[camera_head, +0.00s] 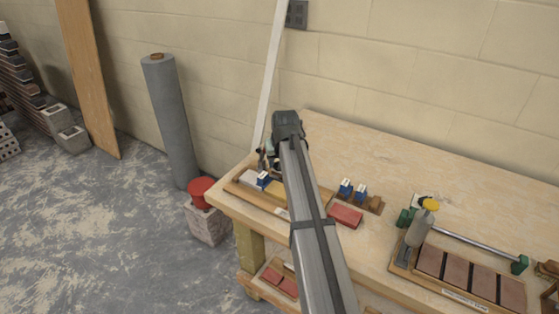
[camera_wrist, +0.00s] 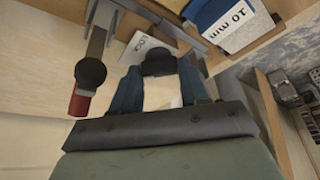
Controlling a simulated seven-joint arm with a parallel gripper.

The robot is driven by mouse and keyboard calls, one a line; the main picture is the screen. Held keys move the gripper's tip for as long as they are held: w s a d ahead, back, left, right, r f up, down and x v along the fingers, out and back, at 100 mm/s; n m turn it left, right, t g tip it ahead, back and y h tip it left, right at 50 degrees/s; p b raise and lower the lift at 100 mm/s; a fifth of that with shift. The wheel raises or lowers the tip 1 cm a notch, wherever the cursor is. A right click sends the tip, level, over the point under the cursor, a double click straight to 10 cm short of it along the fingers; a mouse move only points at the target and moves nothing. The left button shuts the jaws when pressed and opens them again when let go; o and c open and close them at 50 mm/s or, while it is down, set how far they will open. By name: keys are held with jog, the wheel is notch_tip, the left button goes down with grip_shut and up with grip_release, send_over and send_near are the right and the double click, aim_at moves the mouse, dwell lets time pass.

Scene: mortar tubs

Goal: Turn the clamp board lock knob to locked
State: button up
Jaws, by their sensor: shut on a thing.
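The clamp board (camera_head: 240,190) lies at the left end of the workbench. In the wrist view a dark round knob (camera_wrist: 158,62) sits between the blue fingers of my gripper (camera_wrist: 160,78), which is shut on it. A white label (camera_wrist: 138,45) beside the knob is partly covered, so its full word and the knob's setting cannot be read. A lever with a black ball and a red grip (camera_wrist: 80,103) stands just left of the fingers. In the head view my arm hides most of the gripper and the knob.
A blue block labelled 10 mm (camera_wrist: 215,14) is close by at the upper right of the wrist view. Small blue blocks (camera_head: 346,187) and a red brick (camera_head: 345,215) lie right of my arm. A brick tray (camera_head: 458,292) is farther right. The bench's back is clear.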

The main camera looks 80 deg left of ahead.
jog(key=m+t, duration=0.1)
jog(key=m, duration=0.3)
jog(key=shift+s+m+t+h, duration=0.15)
jog(key=shift+m+t+h, duration=0.15)
jog(key=shift+t, duration=0.1)
jog(key=m+t, duration=0.1)
jog(key=m, duration=0.3)
jog(key=shift+s+a+h, duration=0.1)
jog(key=shift+h, duration=0.3)
jog(key=shift+m+t, duration=0.3)
jog(key=o, duration=1.1)
jog(key=shift+c, duration=0.2)
jog(key=v, duration=1.4)
jog(key=shift+w, duration=0.2)
